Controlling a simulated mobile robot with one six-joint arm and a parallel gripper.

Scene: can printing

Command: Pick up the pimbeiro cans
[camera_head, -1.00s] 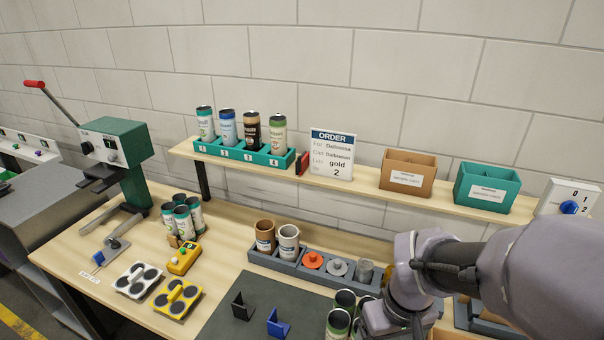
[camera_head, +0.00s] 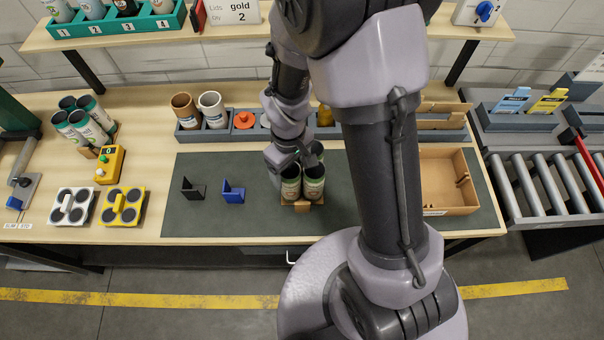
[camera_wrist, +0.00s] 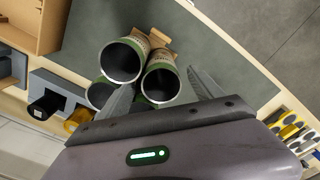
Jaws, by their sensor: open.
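A cluster of open-topped green-rimmed cans (camera_head: 313,184) stands in a small cardboard carrier (camera_head: 301,206) on the dark mat. In the head view my arm partly hides the cans. Another group of teal-rimmed cans (camera_head: 86,124) stands at the left of the bench, labels too small to read.
The dark mat (camera_head: 230,165) holds a black bracket (camera_head: 193,189) and a blue bracket (camera_head: 232,191). A grey rack (camera_head: 190,133) holds a brown can and a white can behind it. An open cardboard box (camera_head: 447,180) stands right, beside a roller conveyor (camera_head: 540,185).

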